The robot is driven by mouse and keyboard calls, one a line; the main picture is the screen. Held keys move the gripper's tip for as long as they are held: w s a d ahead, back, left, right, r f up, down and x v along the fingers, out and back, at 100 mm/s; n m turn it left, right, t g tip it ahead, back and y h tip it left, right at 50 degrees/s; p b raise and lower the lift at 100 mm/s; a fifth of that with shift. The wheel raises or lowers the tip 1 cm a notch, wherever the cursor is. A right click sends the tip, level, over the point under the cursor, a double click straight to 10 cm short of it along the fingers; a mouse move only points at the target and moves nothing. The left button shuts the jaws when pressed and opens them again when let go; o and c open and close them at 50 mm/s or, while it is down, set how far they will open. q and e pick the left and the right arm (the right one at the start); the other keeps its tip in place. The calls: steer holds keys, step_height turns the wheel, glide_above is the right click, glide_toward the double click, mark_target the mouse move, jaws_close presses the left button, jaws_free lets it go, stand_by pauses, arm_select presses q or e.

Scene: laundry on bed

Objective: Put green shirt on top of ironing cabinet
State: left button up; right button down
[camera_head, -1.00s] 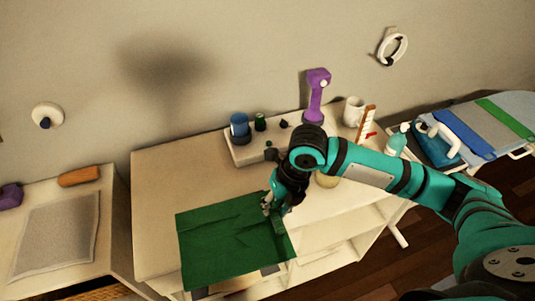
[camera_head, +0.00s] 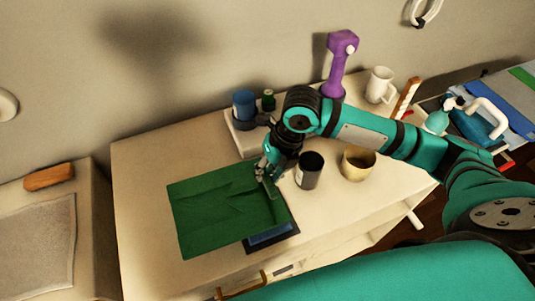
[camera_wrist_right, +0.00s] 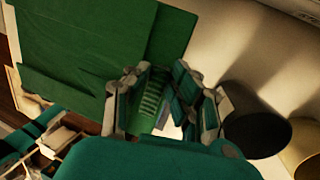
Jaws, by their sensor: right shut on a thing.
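The green shirt (camera_head: 215,212) is spread nearly flat over the front left part of the white cabinet top (camera_head: 150,155). It also shows in the wrist view (camera_wrist_right: 90,40). My right gripper (camera_head: 267,176) is shut on the shirt's right edge. In the wrist view, green cloth runs between the fingers of the right gripper (camera_wrist_right: 163,105). Whether the whole shirt rests on the top or part of it is held just above is hard to tell. My left gripper is not in view.
A dark cup (camera_head: 309,170) and a yellowish cup (camera_head: 358,162) stand just right of the gripper. A dark blue flat item (camera_head: 272,237) shows under the shirt's lower right. Behind are a blue container (camera_head: 244,106), a purple object (camera_head: 340,62) and a white mug (camera_head: 380,85).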

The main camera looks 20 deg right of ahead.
mark_target(207, 174)
steer(key=shift+w+a, duration=0.2)
steer(key=shift+w, duration=0.1)
steer(key=w+a+p, duration=0.1)
steer(key=w+a, duration=0.1)
steer(key=a, duration=0.2)
steer(key=w+a+f+p, duration=0.1)
steer(key=w+a+p, duration=0.1)
steer(key=w+a, duration=0.1)
steer(key=w+a+p, duration=0.1)
steer(key=w+a, duration=0.1)
steer(key=a, duration=0.4)
steer(key=shift+w+a+f, duration=0.1)
steer(key=shift+w+f, duration=0.1)
steer(key=shift+w, duration=0.15)
step_height(207, 174, down, 3)
steer(key=shift+r+p, duration=0.15)
steer(key=shift+p, duration=0.7)
steer(key=shift+f, duration=0.6)
steer(key=c, duration=1.1)
jaws_free()
